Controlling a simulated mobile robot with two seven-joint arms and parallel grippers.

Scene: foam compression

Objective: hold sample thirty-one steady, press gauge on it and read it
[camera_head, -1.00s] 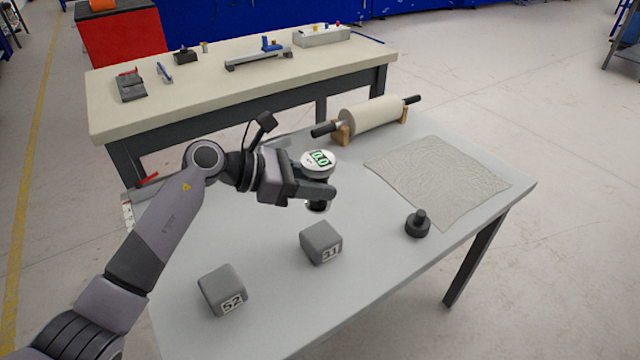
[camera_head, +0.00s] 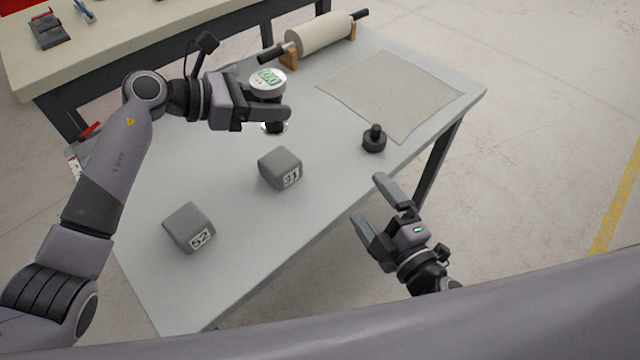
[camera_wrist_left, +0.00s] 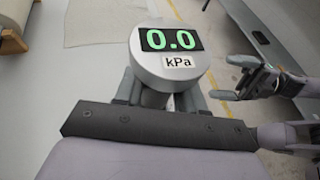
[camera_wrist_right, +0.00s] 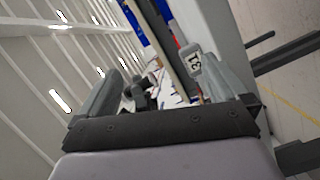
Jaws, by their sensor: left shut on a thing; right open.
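The grey foam cube labelled 31 (camera_head: 279,168) sits on the grey table, its label facing front right; it also shows in the right wrist view (camera_wrist_right: 194,62). My left gripper (camera_head: 270,108) is shut on the round gauge (camera_head: 268,80), behind the cube and above the table. In the left wrist view the gauge (camera_wrist_left: 170,60) reads 0.0 kPa in green. My right gripper (camera_head: 375,208) is open and empty, off the table's front right edge, to the right of and nearer than cube 31. It also shows in the left wrist view (camera_wrist_left: 235,78).
A grey cube labelled 52 (camera_head: 189,227) sits left of cube 31. A black knobbed weight (camera_head: 374,139) stands near the right edge. A textured sheet (camera_head: 392,92) lies at the back right. A roller on wooden stands (camera_head: 322,34) is at the back.

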